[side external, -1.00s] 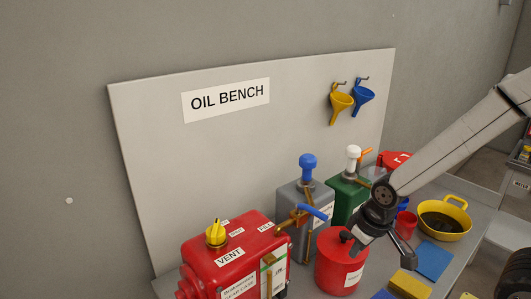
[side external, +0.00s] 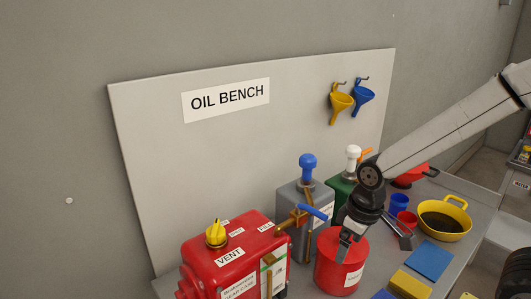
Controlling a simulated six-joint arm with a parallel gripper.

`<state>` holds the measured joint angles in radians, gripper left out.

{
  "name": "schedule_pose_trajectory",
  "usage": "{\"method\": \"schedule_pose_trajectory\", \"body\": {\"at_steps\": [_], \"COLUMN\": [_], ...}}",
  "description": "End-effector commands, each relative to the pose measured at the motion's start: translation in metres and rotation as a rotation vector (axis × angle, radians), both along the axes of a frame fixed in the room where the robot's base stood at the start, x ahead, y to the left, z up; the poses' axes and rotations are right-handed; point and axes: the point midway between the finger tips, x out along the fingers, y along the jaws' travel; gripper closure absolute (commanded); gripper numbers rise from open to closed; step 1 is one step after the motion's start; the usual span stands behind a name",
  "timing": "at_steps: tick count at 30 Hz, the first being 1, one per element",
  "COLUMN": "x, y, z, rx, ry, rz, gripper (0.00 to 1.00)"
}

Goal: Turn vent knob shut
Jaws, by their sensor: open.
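The yellow vent knob (side external: 216,233) sits on top of the red gear case (side external: 237,258), by a white VENT label (side external: 229,256), at the lower left. My gripper (side external: 375,250) is open, with its fingers spread over the red round can (side external: 341,262), to the right of the knob and well apart from it. The fingers hide part of the can's top. I cannot tell whether they touch the can.
A grey can with a blue pump top (side external: 308,166) and blue lever (side external: 313,211) stands between knob and gripper. A green can (side external: 340,192) stands behind. A yellow basin (side external: 444,221), red cup (side external: 406,220) and blue cloth (side external: 431,261) lie right.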

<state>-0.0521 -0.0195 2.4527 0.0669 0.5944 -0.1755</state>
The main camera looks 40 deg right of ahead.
Motion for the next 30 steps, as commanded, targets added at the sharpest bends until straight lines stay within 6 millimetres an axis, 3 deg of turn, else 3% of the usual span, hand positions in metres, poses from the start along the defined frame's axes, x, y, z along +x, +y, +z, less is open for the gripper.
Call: {"method": "schedule_pose_trajectory", "body": {"at_steps": [8, 14, 21, 24, 30], "x": [0.007, 0.052, 0.128, 0.152, 0.176], "y": [0.041, 0.079, 0.132, 0.152, 0.174], "z": [0.05, 0.073, 0.084, 0.087, 0.091], "rx": [0.071, 0.11, 0.117, 0.119, 0.12], "ry": [0.127, 0.069, -0.11, -0.175, -0.245], "rz": [0.29, 0.468, 0.602, 0.643, 0.686], "gripper": [0.0, 0.0, 0.0, 0.0, 0.0]}}
